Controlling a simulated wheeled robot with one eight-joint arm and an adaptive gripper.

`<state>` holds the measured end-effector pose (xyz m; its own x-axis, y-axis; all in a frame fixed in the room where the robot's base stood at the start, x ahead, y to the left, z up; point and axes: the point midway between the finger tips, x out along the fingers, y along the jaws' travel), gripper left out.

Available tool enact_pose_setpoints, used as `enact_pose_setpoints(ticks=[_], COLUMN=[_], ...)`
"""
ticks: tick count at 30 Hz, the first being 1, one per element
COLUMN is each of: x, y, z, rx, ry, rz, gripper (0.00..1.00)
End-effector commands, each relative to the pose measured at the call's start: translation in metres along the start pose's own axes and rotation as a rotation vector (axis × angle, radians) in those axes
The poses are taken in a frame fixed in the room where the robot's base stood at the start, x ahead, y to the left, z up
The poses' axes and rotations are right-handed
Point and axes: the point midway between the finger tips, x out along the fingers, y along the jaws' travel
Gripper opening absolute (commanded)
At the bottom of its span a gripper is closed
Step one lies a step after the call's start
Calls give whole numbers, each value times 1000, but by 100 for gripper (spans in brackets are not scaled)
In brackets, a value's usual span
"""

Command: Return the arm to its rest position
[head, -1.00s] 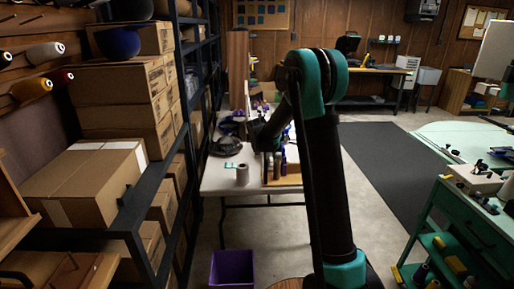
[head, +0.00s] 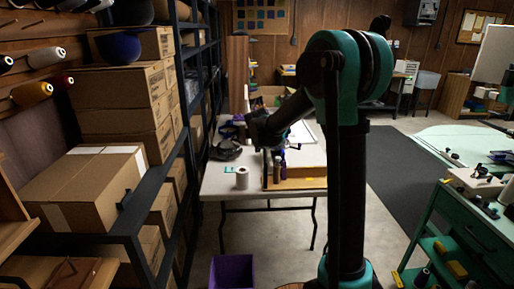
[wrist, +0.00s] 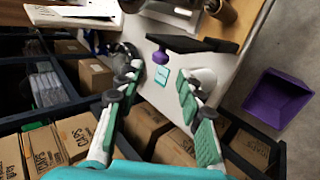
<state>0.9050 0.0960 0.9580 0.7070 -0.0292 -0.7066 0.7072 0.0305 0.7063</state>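My arm (head: 345,170), teal and black, rises at the centre of the head view and bends at a high elbow. Its forearm reaches left and away, over the white table. My gripper (wrist: 159,73) shows in the wrist view with its two teal-padded fingers spread apart and nothing between them. The gripper hangs above the table edge and the shelf side. In the head view its fingers are too small and dark to make out.
The white table (head: 225,183) holds a thread cone (head: 242,178) and a wooden tray (head: 305,182). A shelf rack with cardboard boxes (head: 85,185) stands close on the left. A purple bin (head: 232,272) is on the floor. A green cart (head: 465,235) stands right.

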Motion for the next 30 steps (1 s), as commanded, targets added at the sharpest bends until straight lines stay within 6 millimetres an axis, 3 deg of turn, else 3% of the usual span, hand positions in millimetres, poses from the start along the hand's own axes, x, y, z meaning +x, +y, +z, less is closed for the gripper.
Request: enact_pose_setpoints(ticks=[5,15,19,23,30], x=[-11,-12,-21,-46,-110], y=[0,0,-13,-54,-173], z=[0,0,12,41,99], rx=[0,2,62,251,759], ry=[0,-1,-6,-26,-100], rz=[0,0,-16,-66,-188], gripper=[38,38,38,38,38])
